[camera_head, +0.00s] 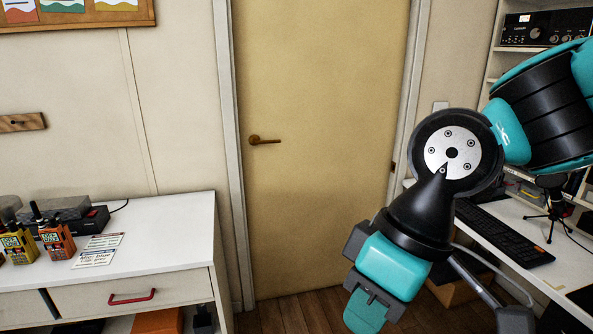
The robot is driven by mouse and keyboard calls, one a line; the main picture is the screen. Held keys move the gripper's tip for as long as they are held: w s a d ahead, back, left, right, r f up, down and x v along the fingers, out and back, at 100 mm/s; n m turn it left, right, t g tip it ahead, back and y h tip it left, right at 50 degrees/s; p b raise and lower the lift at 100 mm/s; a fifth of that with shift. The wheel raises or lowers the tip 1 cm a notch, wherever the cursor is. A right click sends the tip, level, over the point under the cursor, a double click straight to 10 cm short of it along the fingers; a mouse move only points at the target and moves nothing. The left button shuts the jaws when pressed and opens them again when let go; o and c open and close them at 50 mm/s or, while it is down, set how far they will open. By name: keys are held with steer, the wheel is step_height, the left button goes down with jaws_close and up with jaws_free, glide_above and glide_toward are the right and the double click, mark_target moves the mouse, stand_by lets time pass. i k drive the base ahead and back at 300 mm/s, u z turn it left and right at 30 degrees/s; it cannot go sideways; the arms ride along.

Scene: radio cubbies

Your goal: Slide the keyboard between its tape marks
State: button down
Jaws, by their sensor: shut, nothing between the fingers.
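The dark keyboard (507,236) lies on the white desk (570,268) at the right. My arm hangs in front of the desk and hides its left part. A small orange mark (558,287) shows on the desk near the keyboard's front end; I cannot tell whether it is one of the tape marks. No other tape mark is clear. My arm's wrist reaches down to the bottom edge of the picture, to the left of the keyboard and apart from it in the picture.
A small tripod (552,215) stands behind the keyboard, and shelves with a radio (545,28) rise beyond. At left, a white cabinet (165,225) holds orange and yellow handheld radios and cards. A closed door (318,150) is in the middle, with a little bare wood floor before it.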

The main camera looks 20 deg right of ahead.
mark_target(520, 248)
steer(key=z, duration=0.95)
steer(key=i, duration=1.8)
steer(key=z, duration=0.9)
